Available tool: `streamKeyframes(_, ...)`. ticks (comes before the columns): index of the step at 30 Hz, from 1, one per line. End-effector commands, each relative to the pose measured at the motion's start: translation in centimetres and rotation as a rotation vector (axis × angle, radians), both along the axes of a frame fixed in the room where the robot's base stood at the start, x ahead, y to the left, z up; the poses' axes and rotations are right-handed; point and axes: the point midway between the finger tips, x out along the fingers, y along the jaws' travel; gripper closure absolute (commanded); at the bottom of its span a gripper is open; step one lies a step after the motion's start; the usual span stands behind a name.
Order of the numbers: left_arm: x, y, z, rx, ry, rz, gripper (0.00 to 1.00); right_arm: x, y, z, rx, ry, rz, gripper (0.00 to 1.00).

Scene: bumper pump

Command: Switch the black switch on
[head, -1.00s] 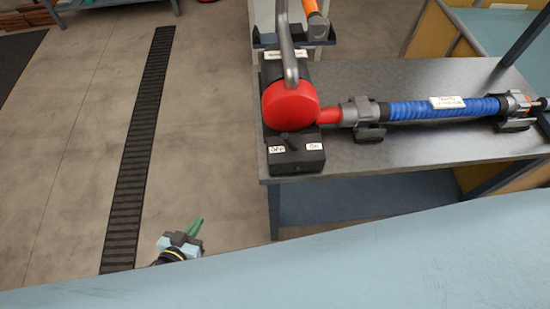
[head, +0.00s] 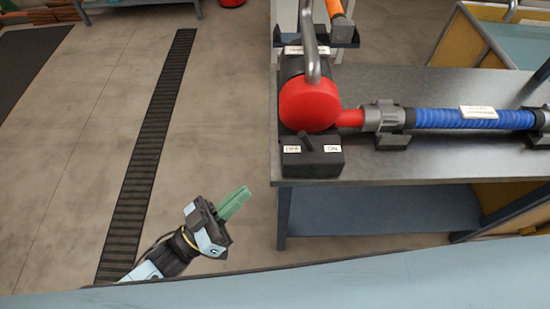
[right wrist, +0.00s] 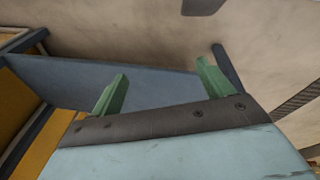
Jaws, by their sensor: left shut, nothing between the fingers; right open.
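The black switch (head: 305,141) is a small lever on top of a black box (head: 312,163) at the near left corner of the metal table. Its lever leans to the left, toward the "OFF" label; the "ON" label (head: 332,149) is at the right. My left gripper (head: 235,203) has green fingers, shut and empty. It is in front of the table, left of and below the box, not touching it. My right gripper (right wrist: 160,85) shows in the right wrist view, its green fingers wide apart and empty. The switch is not in that view.
A red round pump part (head: 308,104) with a grey pipe stands just behind the switch box. A blue hose (head: 450,118) runs right from it along the metal table (head: 420,165). Open floor lies left of the table.

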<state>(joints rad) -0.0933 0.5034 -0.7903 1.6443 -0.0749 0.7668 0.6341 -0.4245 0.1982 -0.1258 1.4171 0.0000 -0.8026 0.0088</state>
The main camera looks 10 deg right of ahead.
Motion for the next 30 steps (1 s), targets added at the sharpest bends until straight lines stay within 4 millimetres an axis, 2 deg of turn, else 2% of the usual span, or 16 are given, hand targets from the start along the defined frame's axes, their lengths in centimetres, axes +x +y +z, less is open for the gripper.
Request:
streamKeyframes(5,1.0,-1.8,0.9,-0.003,-0.003,0.000,1.00,0.3,0.1,0.2,0.001,-0.004,0.000,0.20)
streamKeyframes(13,3.8,-6.5,3.0,-0.003,-0.003,0.000,1.00,1.0,0.3,0.9,0.002,-0.010,-0.004,0.20)
streamKeyframes(18,5.3,-9.0,4.0,-0.002,-0.003,0.001,1.00,1.6,0.2,2.0,0.000,-0.017,-0.007,0.20)
streamKeyframes(24,6.3,-10.7,4.8,0.000,-0.001,0.001,1.00,2.1,0.4,2.9,0.000,-0.024,-0.009,0.20)
streamKeyframes(30,6.5,-11.1,4.9,0.001,0.000,0.001,1.00,2.2,0.5,3.1,0.001,-0.025,-0.010,0.20)
